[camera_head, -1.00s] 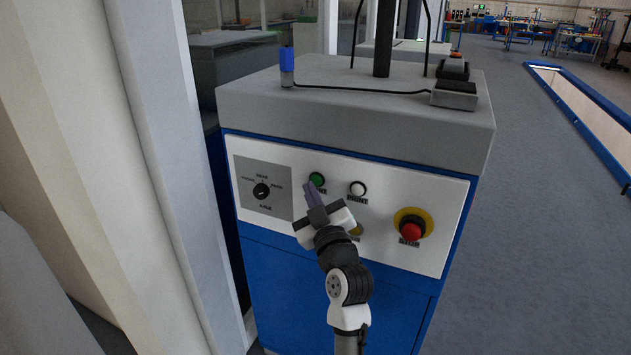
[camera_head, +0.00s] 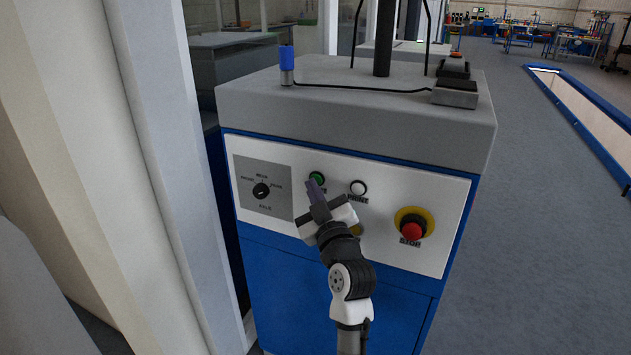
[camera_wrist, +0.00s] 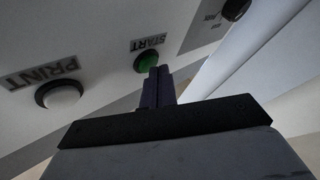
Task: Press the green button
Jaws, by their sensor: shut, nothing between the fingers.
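The green button (camera_head: 317,177) sits on the white front panel (camera_head: 385,248) of the blue and grey machine, left of a white button. In the wrist view the green button (camera_wrist: 147,61) is labelled START, and the fingertips overlap its right edge. My gripper (camera_head: 314,186) is shut and empty, its fingers pointing up at the panel just below the green button. In the wrist view my gripper (camera_wrist: 160,72) shows its two fingers side by side. I cannot tell whether the tips touch the button.
A white button (camera_head: 357,188) labelled PRINT is to the right. A red stop button (camera_head: 411,229) on a yellow base is farther right. A black rotary knob (camera_head: 261,190) is on the left. A pale pillar (camera_head: 165,170) stands close on the left.

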